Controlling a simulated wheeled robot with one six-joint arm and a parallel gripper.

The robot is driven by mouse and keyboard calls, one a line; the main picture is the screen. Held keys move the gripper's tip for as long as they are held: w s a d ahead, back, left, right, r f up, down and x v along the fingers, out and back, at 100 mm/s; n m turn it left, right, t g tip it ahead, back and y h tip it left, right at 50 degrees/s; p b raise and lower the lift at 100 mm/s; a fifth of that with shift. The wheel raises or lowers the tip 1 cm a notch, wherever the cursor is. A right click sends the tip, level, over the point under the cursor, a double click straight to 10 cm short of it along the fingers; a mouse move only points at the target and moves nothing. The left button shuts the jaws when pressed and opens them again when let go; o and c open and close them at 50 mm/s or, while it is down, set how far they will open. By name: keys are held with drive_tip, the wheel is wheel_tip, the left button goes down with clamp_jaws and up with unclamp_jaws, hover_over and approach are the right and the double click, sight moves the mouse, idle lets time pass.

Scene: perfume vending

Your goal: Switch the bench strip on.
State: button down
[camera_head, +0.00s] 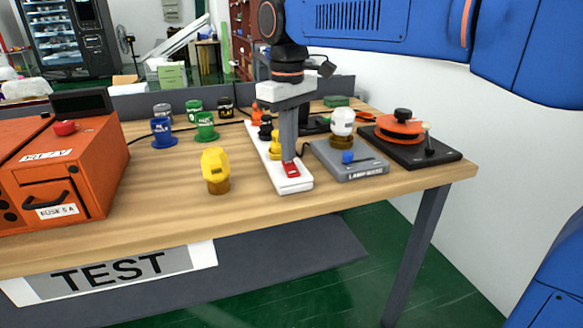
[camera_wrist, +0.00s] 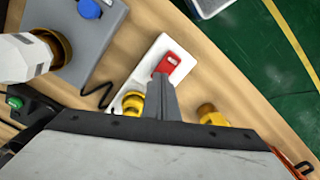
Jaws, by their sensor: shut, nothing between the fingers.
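The bench strip (camera_head: 304,184) is a long white power strip lying on the wooden bench, with a red switch (camera_head: 291,169) at its near end. Yellow, black and orange plugs stand along it behind the switch. My gripper (camera_head: 289,158) is shut and empty, pointing down, with its tips at the red switch. In the wrist view the tips (camera_wrist: 163,77) overlap the edge of the red switch (camera_wrist: 169,65). I cannot tell whether they touch it. The strip (camera_wrist: 150,62) shows beside them, with a yellow plug (camera_wrist: 133,103) close by the fingers.
A grey lamp base (camera_head: 350,172) with a blue knob stands right of the strip, and a black-and-orange device (camera_head: 400,130) beyond it. A loose yellow plug (camera_head: 215,170) stands left. An orange tester box (camera_head: 85,165) is far left. The bench front between is clear.

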drive_tip(key=shift+f, duration=0.55)
idle(0.4)
drive_tip(key=shift+r, duration=3.5)
drive_tip(key=s+d+f+m+t, duration=0.15)
drive_tip(key=s+d+f, duration=0.25)
drive_tip(key=d, duration=0.4)
drive_tip(key=s+d+f+m+t, duration=0.1)
drive_tip(key=s+d+f+m, duration=0.3)
drive_tip(key=d, duration=0.5)
drive_tip(key=s+d+f+m+t, duration=0.1)
drive_tip(key=s+d+f+m, duration=0.1)
drive_tip(key=s+d+f, duration=0.3)
drive_tip(key=s+d+f+m+t, duration=0.1)
drive_tip(key=s+d+f, duration=0.4)
drive_tip(key=f, duration=0.6)
drive_tip(key=s, duration=0.2)
drive_tip(key=shift+s+f+m, duration=0.35)
drive_tip(key=shift+r, duration=0.1)
